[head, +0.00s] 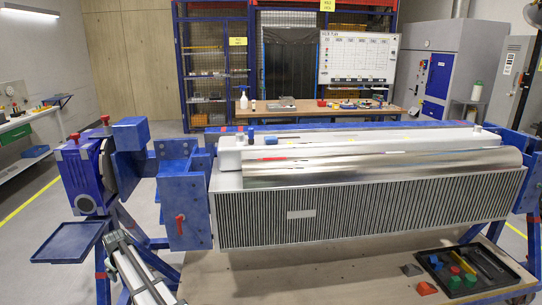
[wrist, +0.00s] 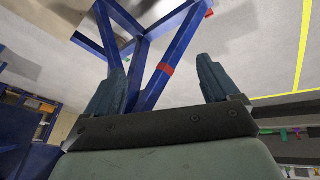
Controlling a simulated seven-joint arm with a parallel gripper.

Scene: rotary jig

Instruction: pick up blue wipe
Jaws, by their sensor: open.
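I cannot pick out a blue wipe for certain. In the head view, a small blue patch (head: 271,141) lies on the white top of the long finned workpiece (head: 365,208); it is too small to identify. My gripper (wrist: 160,58) is open and empty in the wrist view, its two dark fingers wide apart. Blue frame legs (wrist: 180,60) and the grey floor show beyond the fingers, with no wipe between them. The gripper's fingers cannot be made out in the head view.
Blue jig brackets (head: 184,205) hold the workpiece's left end. A blue side tray (head: 70,242) stands out at the left. A black tray (head: 427,262) with coloured parts lies at the lower right. A back bench (head: 300,112) carries a spray bottle (head: 243,98). Open floor lies at the left.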

